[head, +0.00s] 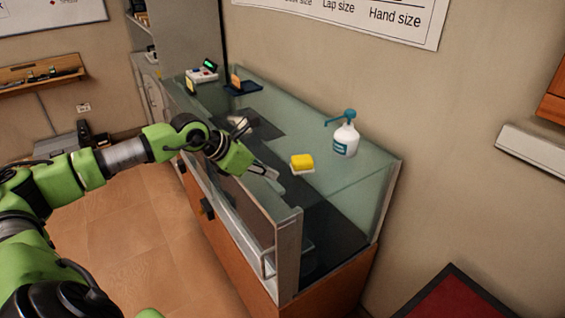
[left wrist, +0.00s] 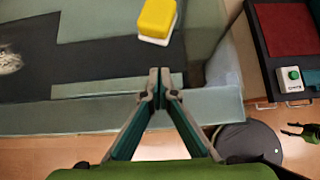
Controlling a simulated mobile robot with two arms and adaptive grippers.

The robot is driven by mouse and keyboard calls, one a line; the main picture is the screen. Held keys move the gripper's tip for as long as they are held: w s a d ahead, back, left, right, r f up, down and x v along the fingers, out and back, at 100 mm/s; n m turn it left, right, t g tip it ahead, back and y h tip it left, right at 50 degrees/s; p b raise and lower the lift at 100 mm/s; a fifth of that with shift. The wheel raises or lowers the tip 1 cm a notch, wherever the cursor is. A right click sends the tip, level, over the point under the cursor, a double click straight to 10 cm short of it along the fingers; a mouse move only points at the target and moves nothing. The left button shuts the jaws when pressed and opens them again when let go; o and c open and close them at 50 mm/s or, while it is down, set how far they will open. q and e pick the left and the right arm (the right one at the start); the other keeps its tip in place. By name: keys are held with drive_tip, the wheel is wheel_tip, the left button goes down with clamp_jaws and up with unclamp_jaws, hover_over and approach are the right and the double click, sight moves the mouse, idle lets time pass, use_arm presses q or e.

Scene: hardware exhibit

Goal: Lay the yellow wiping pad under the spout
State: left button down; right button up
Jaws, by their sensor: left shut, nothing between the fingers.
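The yellow wiping pad (head: 302,161) has a white underside and lies on the glass top of the display case (head: 375,178). It also shows at the top of the left wrist view (left wrist: 157,18). A white pump bottle (head: 345,141) with a teal head stands behind and right of the pad. Its spout (head: 332,121) points left, toward the pad's side; the pad lies apart from the bottle, left of and nearer than the spout tip. My left gripper (head: 272,175) is shut and empty, just left of and nearer than the pad. In the left wrist view its fingertips (left wrist: 160,84) meet below the pad.
A pale object (head: 238,122) shows beyond my gripper. In the left wrist view, a green-button box (left wrist: 292,78) sits by a red mat (left wrist: 287,28).

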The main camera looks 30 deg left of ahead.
sight(303, 157)
use_arm(q)
drive_tip(key=w+p, duration=0.1)
drive_tip(key=w+d+p, duration=0.1)
drive_tip(key=w, duration=0.1)
drive_tip(key=shift+d, duration=0.2)
drive_tip(key=shift+w+d, duration=0.2)
drive_tip(key=shift+w, duration=0.25)
drive_tip(key=shift+f, duration=0.1)
use_arm(e)
drive_tip(key=r, duration=0.1)
drive_tip(key=s, duration=0.1)
drive_tip(key=r, duration=0.1)
drive_tip(key=shift+s+d+r, duration=0.25)
drive_tip(key=shift+d+r, duration=0.1)
drive_tip(key=shift+d, duration=0.05)
use_arm(q)
drive_tip(key=shift+w+d, duration=0.15)
drive_tip(key=shift+w, duration=0.15)
drive_tip(key=w+d, duration=0.1)
drive_tip(key=w, duration=0.1)
drive_tip(key=w+d, duration=0.1)
drive_tip(key=w, duration=0.1)
drive_tip(key=w+d+b, duration=0.1)
drive_tip(key=w, duration=0.1)
drive_tip(key=shift+w, duration=0.3)
drive_tip(key=shift+s+a, duration=0.1)
use_arm(e)
drive_tip(key=shift+w+a+f, duration=0.2)
drive_tip(key=shift+w+f, duration=0.05)
drive_tip(key=shift+f, duration=0.5)
